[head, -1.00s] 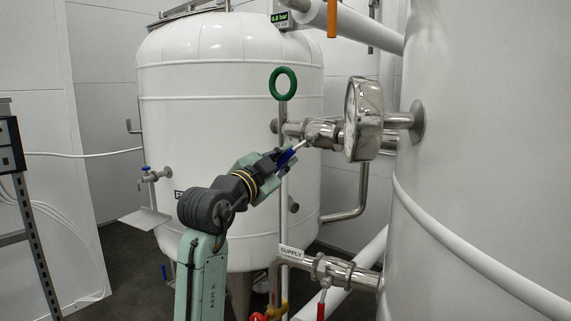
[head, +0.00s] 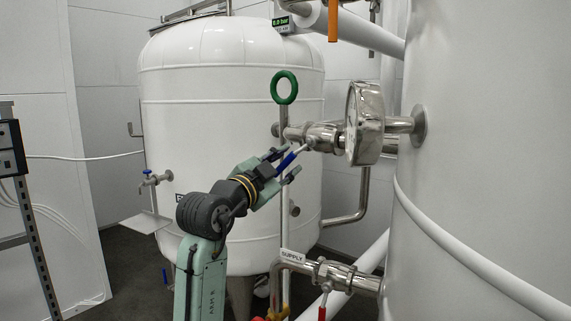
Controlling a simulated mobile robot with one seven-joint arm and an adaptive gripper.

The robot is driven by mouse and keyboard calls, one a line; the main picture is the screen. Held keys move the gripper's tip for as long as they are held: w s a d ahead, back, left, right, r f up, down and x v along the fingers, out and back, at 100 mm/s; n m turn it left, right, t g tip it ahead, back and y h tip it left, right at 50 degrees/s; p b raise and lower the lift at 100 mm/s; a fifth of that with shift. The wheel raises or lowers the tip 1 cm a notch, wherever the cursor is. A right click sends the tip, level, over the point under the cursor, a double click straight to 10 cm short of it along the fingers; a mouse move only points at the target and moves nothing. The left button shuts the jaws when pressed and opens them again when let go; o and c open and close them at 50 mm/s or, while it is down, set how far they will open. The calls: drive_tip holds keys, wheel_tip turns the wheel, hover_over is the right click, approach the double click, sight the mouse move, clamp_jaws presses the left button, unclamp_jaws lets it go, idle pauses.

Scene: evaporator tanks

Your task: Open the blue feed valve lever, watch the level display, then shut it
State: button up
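The blue feed valve lever (head: 286,161) has a blue grip on a pale metal stem. It slants down and left from the steel pipe valve (head: 318,137) in front of the white tank. My gripper (head: 284,162) is open, with one finger above and left of the blue grip and the other below and right of it. Gaps show between the fingers and the grip, so it does not look clamped. A small green-lit display (head: 282,22) at the top shows a reading in bar. I cannot tell whether it is the level display.
A green ring handle (head: 284,88) stands above the valve. A round gauge (head: 364,124) is close on the right, by a large white tank (head: 480,150). A lower pipe labelled SUPPLY (head: 292,256) carries a red lever (head: 322,312). Another blue-handled tap (head: 147,172) is at left.

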drive_tip(key=v, duration=1.1)
drive_tip(key=shift+s+a, duration=0.15)
drive_tip(key=shift+s, duration=0.15)
